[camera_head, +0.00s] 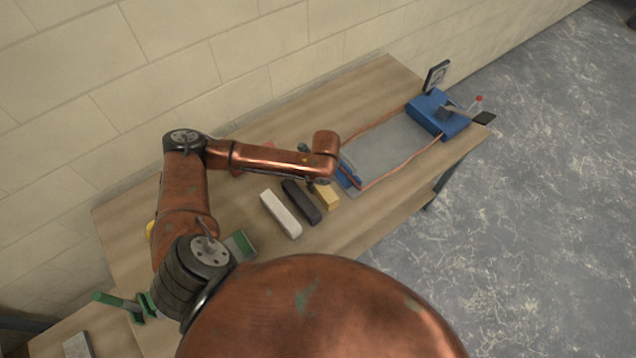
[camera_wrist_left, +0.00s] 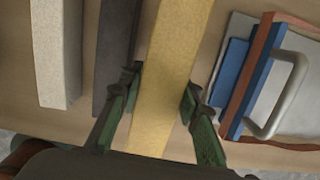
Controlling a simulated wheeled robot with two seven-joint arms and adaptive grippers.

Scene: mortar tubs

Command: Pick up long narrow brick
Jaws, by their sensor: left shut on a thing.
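A long narrow yellow brick (camera_head: 328,197) lies at the right end of a row of three bricks on the wooden table, partly hidden by my left arm in the head view. My left gripper (camera_wrist_left: 161,90) is shut on this yellow brick (camera_wrist_left: 168,60), with one green finger against each long side. In the head view the left gripper (camera_head: 313,185) is mostly hidden under my wrist. I cannot tell whether the brick touches the table. My right gripper is out of view.
A dark grey brick (camera_head: 300,202) and a white brick (camera_head: 280,214) lie to the left. A blue tool with a metal handle (camera_wrist_left: 268,95) is close on the right. Beyond are a grey board (camera_head: 392,145) and a blue box (camera_head: 432,114). A wall runs behind the table.

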